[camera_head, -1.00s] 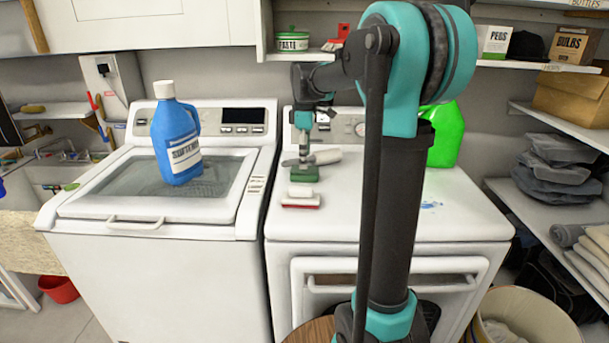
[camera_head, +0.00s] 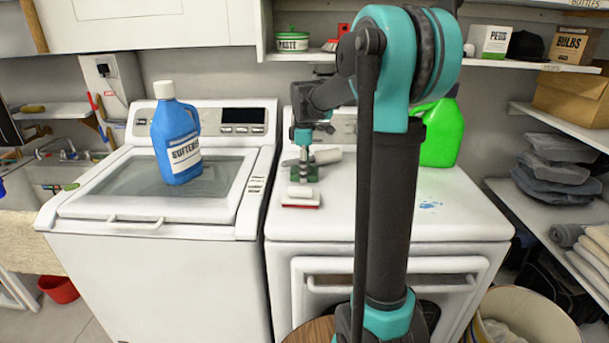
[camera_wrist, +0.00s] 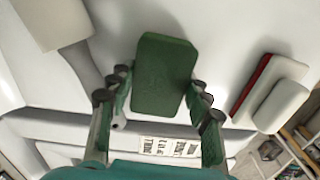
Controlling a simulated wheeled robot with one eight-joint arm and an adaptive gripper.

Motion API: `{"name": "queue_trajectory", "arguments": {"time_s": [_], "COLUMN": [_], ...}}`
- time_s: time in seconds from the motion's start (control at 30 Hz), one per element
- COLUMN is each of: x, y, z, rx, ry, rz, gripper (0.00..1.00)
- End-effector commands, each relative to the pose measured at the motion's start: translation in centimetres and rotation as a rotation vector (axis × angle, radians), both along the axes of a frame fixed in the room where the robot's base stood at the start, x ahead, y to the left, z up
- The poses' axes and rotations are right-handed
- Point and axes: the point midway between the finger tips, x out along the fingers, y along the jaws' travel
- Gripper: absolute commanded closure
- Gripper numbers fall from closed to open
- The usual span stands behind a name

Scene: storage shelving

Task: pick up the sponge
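The sponge (camera_wrist: 165,75) is a green block lying on the white top of the right-hand machine. In the head view it shows small and partly covered under my gripper (camera_head: 304,172). In the wrist view it sits between the two fingers of my gripper (camera_wrist: 161,88), with its near end reaching in between them. The fingers are spread on either side of it, and narrow gaps seem to remain. The gripper points down at the sponge.
A green jug (camera_head: 440,135) stands at the back right. A blue softener bottle (camera_head: 176,140) stands on the left machine.

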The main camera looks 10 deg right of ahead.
Motion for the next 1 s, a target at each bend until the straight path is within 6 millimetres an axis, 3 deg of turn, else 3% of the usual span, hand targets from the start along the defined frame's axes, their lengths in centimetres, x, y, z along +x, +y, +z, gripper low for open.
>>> {"name": "queue_trajectory", "arguments": {"time_s": [0.57, 0.77, 1.0], "x": [0.0, 0.0, 0.0], "y": [0.0, 0.0, 0.0], "z": [0.9, 3.9, 10.2], "rx": [0.0, 0.0, 0.0], "ry": [0.0, 0.0, 0.0], "rz": [0.0, 0.0, 0.0], "gripper": [0.61, 0.61, 0.61]}}
